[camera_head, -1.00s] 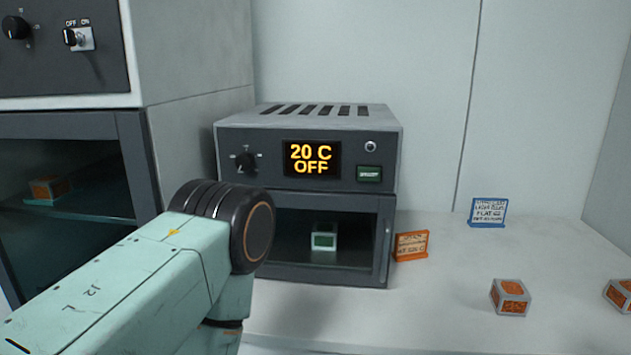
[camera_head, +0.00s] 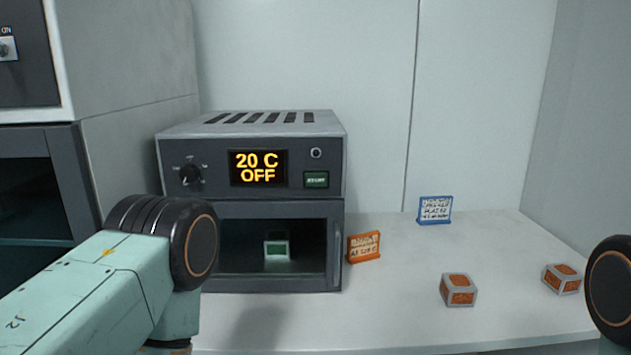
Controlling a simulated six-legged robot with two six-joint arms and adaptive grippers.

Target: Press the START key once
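The START key (camera_head: 316,180) is a small green key on the front panel of a grey oven-like unit (camera_head: 330,168), right of the display and below a small round jack or lamp. The display (camera_head: 258,168) reads "20 C OFF" in orange. A black knob (camera_head: 190,175) sits left of the display. My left arm comes in at the lower left, in front of the unit, apart from the key; its gripper is out of view. Part of my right arm shows at the right edge; its gripper is out of view.
Inside the unit's lower chamber is a green-faced block (camera_head: 277,247). An orange sign (camera_head: 364,247) and a blue sign (camera_head: 434,209) stand on the white table (camera_head: 400,320). Two orange-and-grey cubes (camera_head: 458,289) (camera_head: 562,279) lie at the right. A larger cabinet (camera_head: 135,60) stands at left.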

